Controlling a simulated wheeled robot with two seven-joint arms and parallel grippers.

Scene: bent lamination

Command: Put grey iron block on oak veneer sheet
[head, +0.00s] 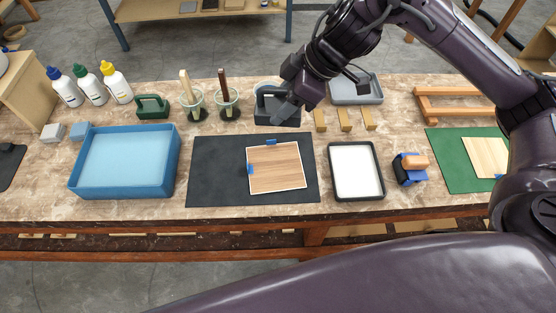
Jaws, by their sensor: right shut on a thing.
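The oak veneer sheet (276,168) is a light wood-grained square lying on a dark mat (217,172) in the middle of the table. It has a blue tab at its back edge and another at its left edge. The grey iron block (272,116) is dark grey with a handle on top, and is behind the mat. My right gripper (279,98) is shut on the block's handle and partly covers it. I cannot tell whether the block touches the table. My left gripper is not in view.
A green handled block (152,107) and two brush pots (193,104) stand to the left at the back. A blue tray (124,163) is left of the mat. A white-filled black tray (356,171) is right of it. Small wood blocks (344,120) stand behind that tray.

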